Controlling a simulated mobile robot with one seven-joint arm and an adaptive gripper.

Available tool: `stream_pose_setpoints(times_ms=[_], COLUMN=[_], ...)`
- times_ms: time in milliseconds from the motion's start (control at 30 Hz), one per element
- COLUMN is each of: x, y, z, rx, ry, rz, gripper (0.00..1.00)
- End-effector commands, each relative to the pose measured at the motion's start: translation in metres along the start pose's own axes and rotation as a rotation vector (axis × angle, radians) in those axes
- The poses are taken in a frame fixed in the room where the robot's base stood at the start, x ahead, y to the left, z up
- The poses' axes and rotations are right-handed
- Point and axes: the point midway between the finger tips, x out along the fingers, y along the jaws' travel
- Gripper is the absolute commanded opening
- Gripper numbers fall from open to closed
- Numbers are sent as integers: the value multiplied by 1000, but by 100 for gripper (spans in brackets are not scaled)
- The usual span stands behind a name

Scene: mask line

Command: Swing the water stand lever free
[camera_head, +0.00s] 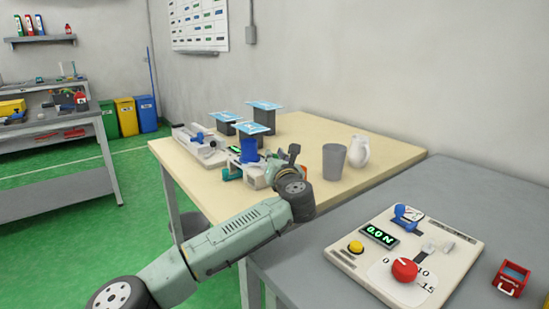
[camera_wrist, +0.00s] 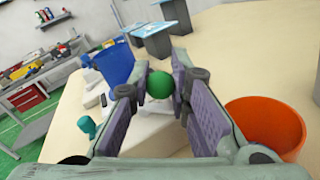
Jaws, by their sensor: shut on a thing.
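My gripper (camera_wrist: 160,82) has its two pads closed around a green ball knob (camera_wrist: 159,86) in the wrist view. The knob appears to be the end of the water stand lever; the rest of the lever is hidden behind it and the fingers. A white stand body (camera_wrist: 150,128) lies below and beyond the fingers, mostly covered by them. A blue cup (camera_wrist: 112,66) stands to the left of the fingers, and it also shows in the head view (camera_head: 249,151). An orange cup (camera_wrist: 266,124) is close to the right finger. In the head view my wrist hides the knob.
The beige table (camera_head: 370,150) also holds a grey cup (camera_head: 334,162), a white jug (camera_head: 358,151), and dark blocks with blue tops (camera_head: 264,118) behind. A white device (camera_head: 200,144) is at the left. A control panel (camera_head: 405,250) sits on the grey table at right.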

Motion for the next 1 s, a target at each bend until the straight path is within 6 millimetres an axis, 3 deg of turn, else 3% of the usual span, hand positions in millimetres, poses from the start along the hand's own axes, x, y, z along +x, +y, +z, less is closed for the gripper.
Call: stream_pose_setpoints(times_ms=[300, 333, 633, 1000], x=[0, 0, 0, 0], y=[-1, -1, 0, 2], z=[0, 0, 0, 6], rx=[1, 1, 1, 1], ry=[0, 0, 0, -1], rz=[-2, -2, -1, 0], gripper=[0, 19, 39, 39])
